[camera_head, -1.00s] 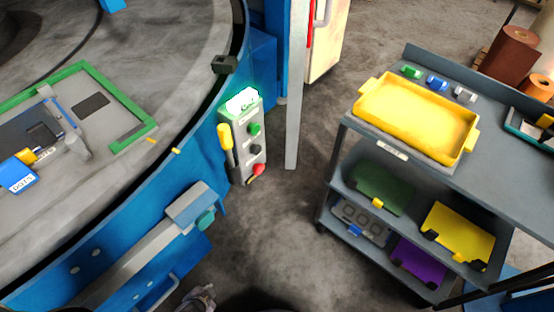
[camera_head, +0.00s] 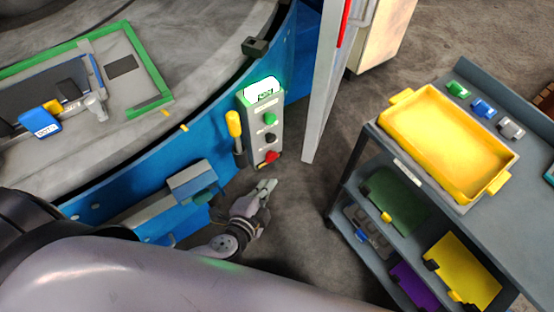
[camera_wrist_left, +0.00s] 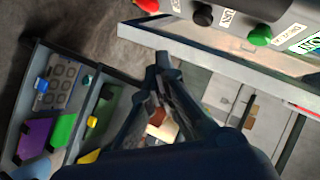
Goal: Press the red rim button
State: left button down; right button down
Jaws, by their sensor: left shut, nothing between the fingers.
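The red button (camera_head: 271,157) is the lowest on a grey control box fixed to the blue rim of the round machine. It also shows at the top edge of the left wrist view (camera_wrist_left: 147,5), partly cut off. My left gripper (camera_head: 268,185) is shut and empty, just below the red button in the head view and apart from it. In the left wrist view its closed fingertips (camera_wrist_left: 164,60) lie below the box's edge. My right gripper is not in view.
The box (camera_head: 251,128) also bears a black button (camera_head: 270,137), a green button (camera_head: 271,118), a lit display (camera_head: 264,89) and a yellow-handled lever (camera_head: 234,124). A grey post (camera_head: 325,100) stands right of it. A grey cart (camera_head: 480,160) with a yellow tray (camera_head: 398,98) stands further right.

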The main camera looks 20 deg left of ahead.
pick_arm(q)
jog(key=p, duration=0.1)
send_near(271, 156)
jog(key=w+d, duration=0.5)
jog(key=shift+w+a+f, duration=0.75)
jog(key=shift+a+f, duration=0.3)
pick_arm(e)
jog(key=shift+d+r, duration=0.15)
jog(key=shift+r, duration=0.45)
